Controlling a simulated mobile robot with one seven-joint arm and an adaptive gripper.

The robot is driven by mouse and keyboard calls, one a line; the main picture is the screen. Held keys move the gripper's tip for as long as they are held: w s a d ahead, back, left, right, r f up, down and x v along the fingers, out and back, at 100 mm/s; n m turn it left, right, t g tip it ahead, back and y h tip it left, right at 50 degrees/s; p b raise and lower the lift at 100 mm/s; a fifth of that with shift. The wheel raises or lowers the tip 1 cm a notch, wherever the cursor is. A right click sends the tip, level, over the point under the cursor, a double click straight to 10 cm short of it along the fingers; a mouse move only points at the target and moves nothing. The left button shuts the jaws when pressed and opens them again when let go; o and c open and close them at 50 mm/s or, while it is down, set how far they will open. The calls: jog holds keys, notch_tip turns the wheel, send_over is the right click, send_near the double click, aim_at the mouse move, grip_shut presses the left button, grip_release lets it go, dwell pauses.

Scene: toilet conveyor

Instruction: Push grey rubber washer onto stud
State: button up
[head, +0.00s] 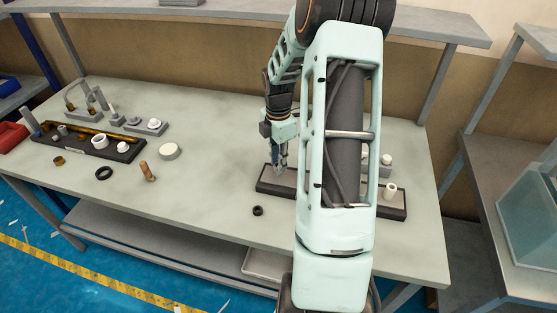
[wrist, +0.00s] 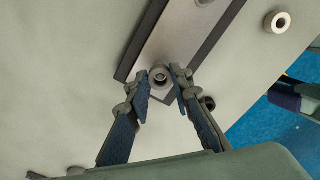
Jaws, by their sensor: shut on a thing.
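In the wrist view, a small grey ring with a dark centre (wrist: 160,74) sits between the fingertips of my gripper (wrist: 161,77); it looks like the grey rubber washer. My gripper is shut on it, over one end of a long dark-edged fixture plate (wrist: 187,27). In the head view, my gripper (head: 280,168) points down at the left end of that plate (head: 268,188). The stud cannot be told apart from the ring, and I cannot tell whether the ring is around it. My arm hides the middle of the plate.
A black ring (head: 258,211) lies in front of the plate. A white cylinder (head: 390,190) stands at its right end. On the left are a dark tray (head: 126,152), a larger black ring (head: 104,173), a brown peg (head: 147,171) and a white disc (head: 169,151). The table between is clear.

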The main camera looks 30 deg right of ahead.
jog(key=shift+f+b, duration=0.85)
jog(key=shift+f, duration=0.7)
jog(key=o, duration=0.8)
jog(key=shift+o, duration=0.2)
jog(key=shift+r, duration=0.15)
notch_tip(320, 180, up, 12)
